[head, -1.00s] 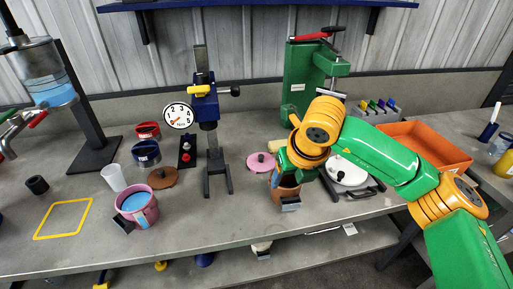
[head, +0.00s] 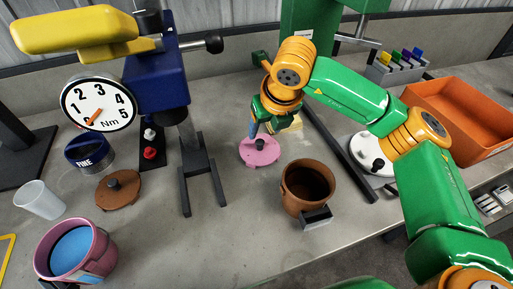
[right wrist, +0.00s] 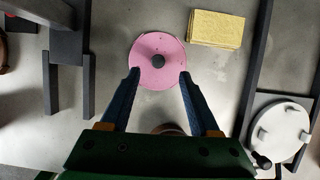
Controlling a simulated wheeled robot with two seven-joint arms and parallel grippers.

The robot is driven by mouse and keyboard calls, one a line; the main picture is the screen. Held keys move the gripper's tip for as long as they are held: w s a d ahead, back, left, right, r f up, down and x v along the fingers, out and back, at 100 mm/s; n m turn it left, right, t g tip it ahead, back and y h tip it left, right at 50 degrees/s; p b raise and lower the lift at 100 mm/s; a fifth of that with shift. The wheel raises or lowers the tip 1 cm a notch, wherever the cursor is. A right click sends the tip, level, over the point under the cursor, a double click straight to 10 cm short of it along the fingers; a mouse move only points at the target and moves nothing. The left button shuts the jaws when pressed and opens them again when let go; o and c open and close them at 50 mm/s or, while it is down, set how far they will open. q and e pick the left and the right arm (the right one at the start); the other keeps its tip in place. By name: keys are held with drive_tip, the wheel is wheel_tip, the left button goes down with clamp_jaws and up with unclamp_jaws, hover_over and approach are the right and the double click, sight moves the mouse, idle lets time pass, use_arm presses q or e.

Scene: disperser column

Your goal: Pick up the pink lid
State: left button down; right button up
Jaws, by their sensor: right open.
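The pink lid (head: 262,155) is a flat round disc with a dark knob, lying on the grey bench right of the dark stand. My right gripper (head: 259,130) is over the lid's far side in the head view. In the right wrist view, the pink lid (right wrist: 157,50) lies ahead of my right gripper (right wrist: 159,74), whose two dark blue fingers are spread wide with nothing between them. The fingertips overlap the lid's near left and right edges in that picture; whether they touch it cannot be told. My left gripper is not in view.
A brown pot (head: 309,187) stands right of the lid. A yellow block (right wrist: 215,29) lies beside the lid. The stand with dark forked feet (head: 200,180) is to the left, near a brown lid (head: 120,190) and pink pot (head: 75,250).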

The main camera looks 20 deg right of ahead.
sight(260, 142)
drive_tip(key=p+x, duration=0.1)
drive_tip(key=x, duration=0.4)
drive_tip(key=shift+a+f+p, duration=0.1)
drive_tip(key=shift+f+p, duration=0.25)
drive_tip(key=shift+p, duration=0.05)
drive_tip(key=shift+w+f, duration=0.15)
drive_tip(key=shift+f, duration=0.3)
clamp_jaws()
